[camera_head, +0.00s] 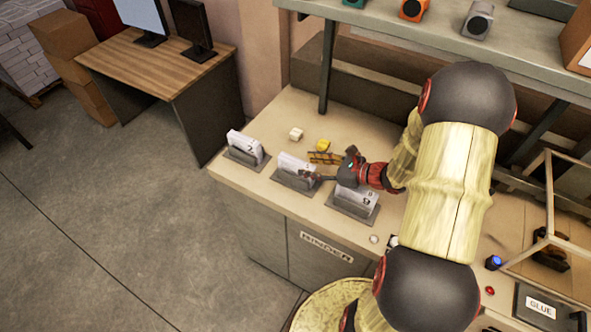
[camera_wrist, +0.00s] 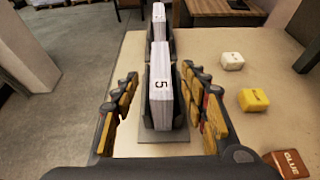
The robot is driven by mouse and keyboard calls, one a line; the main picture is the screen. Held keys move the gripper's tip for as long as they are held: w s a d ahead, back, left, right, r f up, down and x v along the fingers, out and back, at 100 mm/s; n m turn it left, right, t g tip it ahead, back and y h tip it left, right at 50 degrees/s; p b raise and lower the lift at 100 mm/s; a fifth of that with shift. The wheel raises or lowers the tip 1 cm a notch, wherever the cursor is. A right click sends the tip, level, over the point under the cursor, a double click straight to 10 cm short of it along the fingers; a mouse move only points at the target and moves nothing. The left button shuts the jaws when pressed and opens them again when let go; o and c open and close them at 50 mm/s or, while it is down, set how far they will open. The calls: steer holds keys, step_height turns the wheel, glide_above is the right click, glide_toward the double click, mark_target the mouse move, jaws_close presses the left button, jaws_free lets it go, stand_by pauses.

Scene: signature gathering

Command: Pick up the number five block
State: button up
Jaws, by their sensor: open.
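In the head view, the middle white block (camera_head: 291,162) on the counter is partly hidden by my gripper. My gripper (camera_head: 318,168) reaches in from the right at this block. In the wrist view, the open jaws of my gripper (camera_wrist: 160,76) have yellow-padded fingers on either side of the five block. A gap shows on the left; on the right the finger looks close, and I cannot tell whether it touches.
Similar blocks in holders stand to the left (camera_head: 245,146) and right (camera_head: 357,197) on the counter (camera_head: 225,177). A white cube (camera_head: 296,134) and a yellow cube (camera_head: 323,145) lie behind. A shelf (camera_head: 430,30) hangs above.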

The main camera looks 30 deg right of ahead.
mark_target(298, 162)
steer(key=x, duration=0.5)
steer(key=shift+w+a+r, duration=0.1)
steer(key=shift+w+a, duration=0.15)
steer(key=shift+w, duration=0.15)
steer(key=shift+c, duration=1.3)
jaws_close()
